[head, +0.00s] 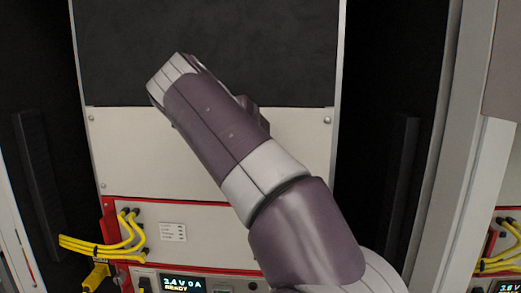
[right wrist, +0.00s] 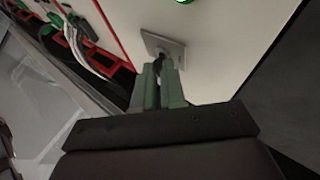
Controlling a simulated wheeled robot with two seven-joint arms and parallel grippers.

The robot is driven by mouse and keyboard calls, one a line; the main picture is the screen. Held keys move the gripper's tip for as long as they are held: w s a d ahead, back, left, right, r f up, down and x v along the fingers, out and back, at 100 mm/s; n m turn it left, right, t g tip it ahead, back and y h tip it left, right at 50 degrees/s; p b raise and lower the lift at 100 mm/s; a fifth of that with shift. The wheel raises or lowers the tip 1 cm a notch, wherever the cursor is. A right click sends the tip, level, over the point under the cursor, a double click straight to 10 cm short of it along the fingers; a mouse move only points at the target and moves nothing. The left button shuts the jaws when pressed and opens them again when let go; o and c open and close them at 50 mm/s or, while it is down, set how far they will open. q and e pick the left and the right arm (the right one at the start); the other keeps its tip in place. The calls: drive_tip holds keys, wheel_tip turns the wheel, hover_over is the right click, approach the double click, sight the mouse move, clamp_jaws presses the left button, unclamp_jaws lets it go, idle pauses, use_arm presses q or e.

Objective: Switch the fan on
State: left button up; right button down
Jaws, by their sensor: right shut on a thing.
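In the right wrist view a small grey plate (right wrist: 172,47) is fixed to a light panel. A dark switch lever (right wrist: 159,56) stands out from the plate. My right gripper (right wrist: 160,72) is shut on this lever, with its two green-grey fingers close together at the plate. The fingertips hide part of the lever, so I cannot tell its exact position. In the head view my right arm crosses the cabinet front and hides the switch. No fan shows in either view. My left gripper is in neither view.
A display (head: 182,284) reads 3.4 V 0 A and READY at the bottom of the head view. Yellow cables (head: 105,245) plug in at its upper left. A green light (right wrist: 184,2) shows at the wrist view's top edge. Cables and red-framed units lie at its left.

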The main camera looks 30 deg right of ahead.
drive_tip(key=c, duration=1.2)
unclamp_jaws()
drive_tip(key=shift+a, duration=0.1)
